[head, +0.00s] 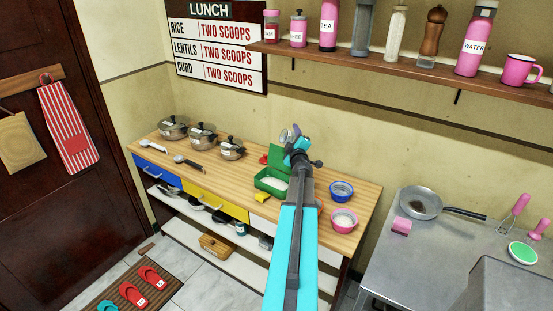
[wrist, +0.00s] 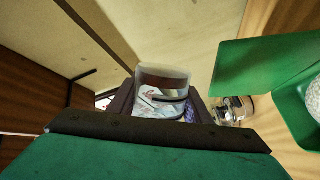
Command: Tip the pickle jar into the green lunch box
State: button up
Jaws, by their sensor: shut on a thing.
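The green lunch box (head: 258,185) stands open on the wooden counter, with white food in it and its lid raised at the back. In the wrist view its green lid (wrist: 255,62) and part of its tray (wrist: 292,112) show at the right. My gripper (head: 296,148) is above and behind the lunch box in the head view. It is shut on a clear jar (wrist: 162,78), which I take as the pickle jar; its label is not readable. The jar is tilted in the wrist view. Its contents cannot be made out clearly.
Several steel pots (head: 202,135) stand at the counter's left, with ladles before them. A blue bowl (head: 342,191) and a pink bowl (head: 344,219) are right of my arm. The wall shelf (head: 400,75) overhangs the back. Another clear container (wrist: 235,110) is near the lid.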

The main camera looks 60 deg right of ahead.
aim_at(282, 137)
jog(key=shift+b, duration=0.4)
jog(key=shift+a+f+n+b, duration=0.1)
jog(key=shift+f+n+b, duration=0.15)
jog(key=shift+n+b, duration=1.45)
jog(key=shift+w+a+f+t+b, duration=0.3)
jog(key=shift+w+a+b, duration=0.2)
jog(key=shift+b, duration=1.65)
jog(key=shift+w+a+r+n+t+b, duration=0.15)
jog(key=shift+r+n+t+b, duration=0.25)
jog(key=shift+n+b, duration=0.65)
jog(key=shift+w+a+f+n+b, duration=0.1)
jog(key=shift+f+n+b, duration=0.05)
jog(key=shift+n+b, duration=0.5)
jog(key=shift+w+a+f+n+b, duration=0.1)
jog(key=shift+n+b, duration=0.3)
jog(key=shift+b, duration=0.35)
jog(key=shift+w+a+r+n+t+b, duration=0.2)
jog(key=shift+a+r+n+t+b, duration=0.1)
jog(key=shift+n+b, duration=0.55)
jog(key=shift+w+a+r+n+t+b, duration=0.25)
jog(key=shift+n+b, duration=0.35)
jog(key=shift+n, duration=0.5)
jog(key=shift+w+a+r+n+t+b, duration=0.2)
jog(key=shift+a+r+n+t+b, duration=0.1)
jog(key=shift+n+b, duration=0.55)
